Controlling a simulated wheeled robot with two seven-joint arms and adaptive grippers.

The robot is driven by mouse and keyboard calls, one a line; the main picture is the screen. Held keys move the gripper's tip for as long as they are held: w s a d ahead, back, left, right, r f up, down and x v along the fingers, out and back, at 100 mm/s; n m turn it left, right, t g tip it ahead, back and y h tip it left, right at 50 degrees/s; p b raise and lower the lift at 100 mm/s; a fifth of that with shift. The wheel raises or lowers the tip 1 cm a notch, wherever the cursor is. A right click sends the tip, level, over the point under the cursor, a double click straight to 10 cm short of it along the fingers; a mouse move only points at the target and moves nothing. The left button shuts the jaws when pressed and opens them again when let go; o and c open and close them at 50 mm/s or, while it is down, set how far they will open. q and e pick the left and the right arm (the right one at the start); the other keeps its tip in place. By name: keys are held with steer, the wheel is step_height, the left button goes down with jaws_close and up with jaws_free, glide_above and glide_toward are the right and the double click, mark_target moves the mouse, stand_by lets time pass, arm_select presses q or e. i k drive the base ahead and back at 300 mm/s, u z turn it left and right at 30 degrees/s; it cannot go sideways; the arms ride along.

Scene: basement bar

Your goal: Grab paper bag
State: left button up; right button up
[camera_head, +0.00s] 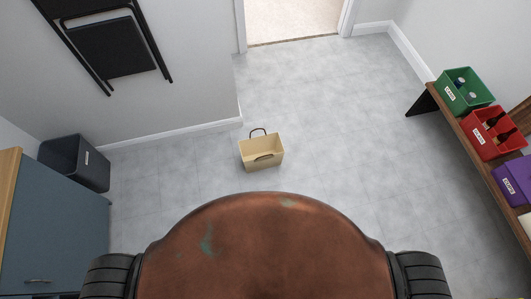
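A tan paper bag (261,152) stands upright on the grey tiled floor, a little ahead of my base. It has two dark handles, one standing up at the back and one against its front side. Its top is open and its inside looks empty. Neither my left gripper nor my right gripper shows in the head view, and nothing is seen touching the bag.
A dark bin (75,162) and a blue-grey cabinet (52,225) stand at the left. A folded black chair (112,48) hangs on the wall. A bench (462,130) at right holds green, red and purple crates. A doorway (292,20) opens behind. Floor around the bag is clear.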

mark_target(260, 153)
steer(key=z, duration=0.45)
steer(key=i, duration=1.25)
steer(key=u, duration=0.35)
